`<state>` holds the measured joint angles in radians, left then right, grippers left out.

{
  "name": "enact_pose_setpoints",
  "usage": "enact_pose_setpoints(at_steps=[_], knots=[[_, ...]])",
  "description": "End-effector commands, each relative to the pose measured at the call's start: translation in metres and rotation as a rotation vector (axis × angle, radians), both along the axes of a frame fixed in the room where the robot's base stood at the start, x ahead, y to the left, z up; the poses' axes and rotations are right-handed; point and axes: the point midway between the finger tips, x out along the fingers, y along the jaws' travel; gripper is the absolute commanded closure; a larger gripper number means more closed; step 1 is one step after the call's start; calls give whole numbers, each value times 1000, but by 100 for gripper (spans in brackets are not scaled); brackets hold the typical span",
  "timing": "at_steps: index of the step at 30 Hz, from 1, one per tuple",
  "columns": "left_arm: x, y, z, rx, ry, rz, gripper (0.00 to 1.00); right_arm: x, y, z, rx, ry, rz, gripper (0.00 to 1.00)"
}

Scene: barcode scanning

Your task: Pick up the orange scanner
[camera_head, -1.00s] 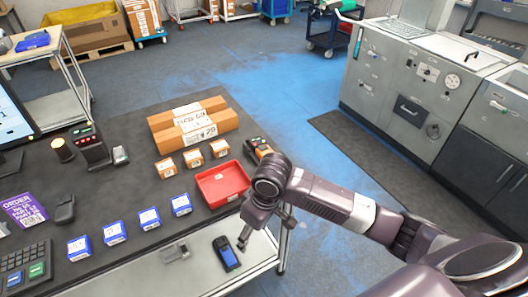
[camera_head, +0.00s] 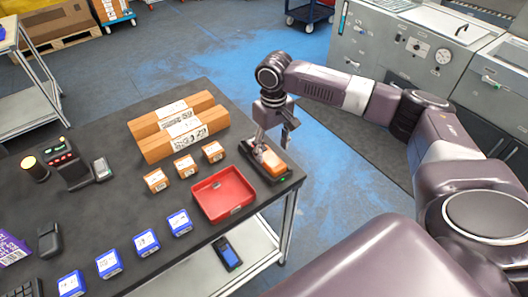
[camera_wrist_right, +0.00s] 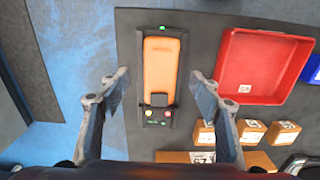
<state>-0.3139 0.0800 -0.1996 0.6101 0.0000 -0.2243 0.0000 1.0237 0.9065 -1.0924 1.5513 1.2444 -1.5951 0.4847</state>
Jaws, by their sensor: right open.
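The orange scanner (camera_head: 272,161) sits in a black cradle (camera_head: 249,153) at the table's right edge, beside the red tray. In the right wrist view the scanner (camera_wrist_right: 160,68) lies along the cradle, with a green light at the cradle's far end. My right gripper (camera_head: 275,140) is directly over the scanner, pointing down. In the wrist view my right gripper (camera_wrist_right: 157,88) is open, its two fingers on either side of the scanner and apart from it. The head view does not show clearly how high the fingertips are. My left gripper is out of view.
A red tray (camera_head: 223,195) stands close to the cradle. Small orange boxes (camera_head: 185,166), long brown boxes (camera_head: 180,131) and several blue boxes (camera_head: 146,242) are on the dark table (camera_head: 105,211). A dark handheld device (camera_head: 227,253) lies on the lower shelf.

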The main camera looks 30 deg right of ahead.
Motion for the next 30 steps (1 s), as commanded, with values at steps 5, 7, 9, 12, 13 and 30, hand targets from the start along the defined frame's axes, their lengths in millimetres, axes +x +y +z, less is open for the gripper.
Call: enact_pose_setpoints(at_steps=[5,7,9,12,13,30], knots=[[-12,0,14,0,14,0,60,2,1,-26,-1,3,1,42],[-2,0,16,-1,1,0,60,2,1,-35,-1,2,1,42],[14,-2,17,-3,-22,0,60,3,1,-40,0,0,2,42],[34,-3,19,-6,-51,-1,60,3,1,-43,-1,-1,3,42],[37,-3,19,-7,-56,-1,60,3,1,-43,-1,-1,3,42],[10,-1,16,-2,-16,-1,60,3,1,-42,-1,-2,2,92]])
